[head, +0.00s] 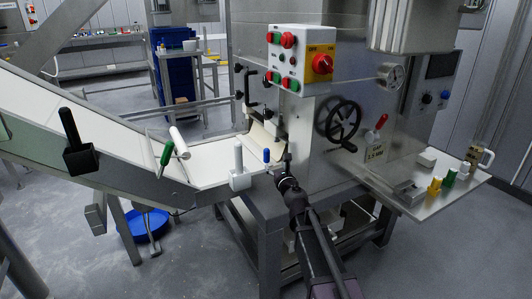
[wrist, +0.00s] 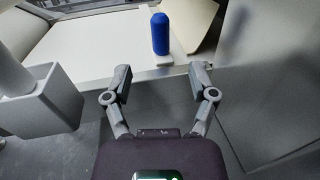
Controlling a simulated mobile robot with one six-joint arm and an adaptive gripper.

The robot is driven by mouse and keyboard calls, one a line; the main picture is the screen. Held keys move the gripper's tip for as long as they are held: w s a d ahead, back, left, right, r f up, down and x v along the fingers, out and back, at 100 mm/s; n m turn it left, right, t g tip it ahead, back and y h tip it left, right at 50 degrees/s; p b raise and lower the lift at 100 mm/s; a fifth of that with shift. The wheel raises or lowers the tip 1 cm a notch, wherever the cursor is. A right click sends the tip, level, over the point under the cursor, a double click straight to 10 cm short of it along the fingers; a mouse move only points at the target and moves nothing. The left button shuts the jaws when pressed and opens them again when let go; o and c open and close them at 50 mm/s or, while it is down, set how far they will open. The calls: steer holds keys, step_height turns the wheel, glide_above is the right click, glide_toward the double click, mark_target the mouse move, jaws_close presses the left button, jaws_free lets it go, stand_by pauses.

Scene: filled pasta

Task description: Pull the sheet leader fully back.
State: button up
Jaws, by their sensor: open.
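The pale beige sheet leader (head: 264,138) curves down from the machine's inlet to the end of the white belt. In the wrist view its curved edge (wrist: 189,22) shows at the top right. A blue upright handle (head: 267,156) on a small pale base stands at the belt's near edge, below the sheet; whether it joins the sheet I cannot tell. My gripper (wrist: 160,76) is open and empty. The blue handle (wrist: 160,33) stands just ahead of its two fingers, roughly centred between them, apart from both. In the head view my gripper (head: 287,172) is at the belt's edge.
A grey block with a white handle (head: 239,172) stands left of my gripper, also large in the wrist view (wrist: 39,105). The machine's steel wall (wrist: 265,75) is close on the right. A handwheel (head: 343,121) and a control box (head: 299,57) are on the machine.

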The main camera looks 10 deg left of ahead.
mark_target(268, 153)
steer(key=x, duration=1.2)
steer(key=shift+d, duration=0.1)
jaws_close()
